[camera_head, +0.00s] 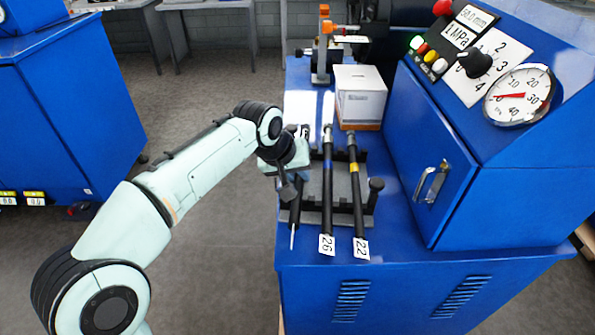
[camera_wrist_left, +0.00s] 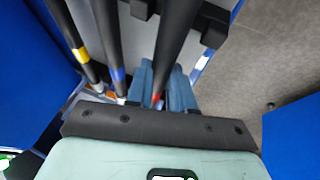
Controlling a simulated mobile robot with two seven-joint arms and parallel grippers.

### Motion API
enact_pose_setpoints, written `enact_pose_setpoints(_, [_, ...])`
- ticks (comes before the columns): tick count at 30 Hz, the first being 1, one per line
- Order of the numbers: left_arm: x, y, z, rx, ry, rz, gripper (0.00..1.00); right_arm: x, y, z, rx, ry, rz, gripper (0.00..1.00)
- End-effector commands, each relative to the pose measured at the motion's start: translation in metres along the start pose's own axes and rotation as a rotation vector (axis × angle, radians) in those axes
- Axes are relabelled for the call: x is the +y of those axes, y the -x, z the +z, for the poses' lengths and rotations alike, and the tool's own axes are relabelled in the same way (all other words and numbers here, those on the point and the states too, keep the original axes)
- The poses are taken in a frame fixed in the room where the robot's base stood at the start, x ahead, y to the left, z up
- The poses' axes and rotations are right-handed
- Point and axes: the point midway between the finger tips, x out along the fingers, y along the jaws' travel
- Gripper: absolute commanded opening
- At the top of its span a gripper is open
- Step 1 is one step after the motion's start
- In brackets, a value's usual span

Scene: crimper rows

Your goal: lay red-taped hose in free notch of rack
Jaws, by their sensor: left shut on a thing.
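The red-taped hose (camera_wrist_left: 178,40) is black and is held between the blue fingers of my left gripper (camera_wrist_left: 163,84), right at its red tape. In the head view its lower end (camera_head: 296,208) sticks out below my left gripper (camera_head: 294,165), at the left side of the dark rack (camera_head: 342,188). In the wrist view the hose runs between two black rack blocks and looks nearer than the other hoses; whether it touches the rack, I cannot tell. The blue-taped hose (camera_head: 327,190), tagged 26, and the yellow-taped hose (camera_head: 357,200), tagged 22, lie in the rack.
The rack is on a blue cabinet top (camera_head: 305,255). A white box (camera_head: 361,95) and an orange-handled tool (camera_head: 323,55) stand behind it. The blue machine (camera_head: 480,190) with a pressure gauge (camera_head: 518,95) rises to the right. Grey floor is clear left of the cabinet.

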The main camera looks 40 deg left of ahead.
Motion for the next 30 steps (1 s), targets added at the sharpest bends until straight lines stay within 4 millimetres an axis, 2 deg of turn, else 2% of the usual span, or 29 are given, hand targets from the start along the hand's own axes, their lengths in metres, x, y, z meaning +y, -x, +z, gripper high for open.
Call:
enact_pose_setpoints(7, [-0.0011,-0.0039,0.0013,0.004,-0.001,0.002,0.0,0.0013,-0.0047,0.0005,-0.002,0.0,0.001,0.0])
enact_pose_setpoints(8, [-0.0009,-0.0033,0.0011,0.004,-0.001,0.002,0.32,0.0011,-0.0041,0.0005,-0.002,0.0,0.001,0.0])
enact_pose_setpoints(9, [-0.0008,-0.0031,0.001,0.004,-0.001,0.002,0.45,0.0011,-0.0038,0.0005,-0.001,0.0,0.001,0.0])
enact_pose_setpoints(10, [-0.0008,-0.0031,0.001,0.004,-0.001,0.002,0.52,0.001,-0.0038,0.0005,-0.001,0.0,0.001,0.0])
enact_pose_setpoints(25, [-0.0014,-0.0039,0.0017,-0.001,0.0,-0.001,0.52,0.0008,-0.0033,0.0003,-0.001,0.0,0.0,0.0])
enact_pose_setpoints(30, [0.0003,0.0016,-0.0005,0.0,0.0,0.0,0.52,-0.0009,0.0031,-0.0003,0.001,0.0,-0.001,0.0])
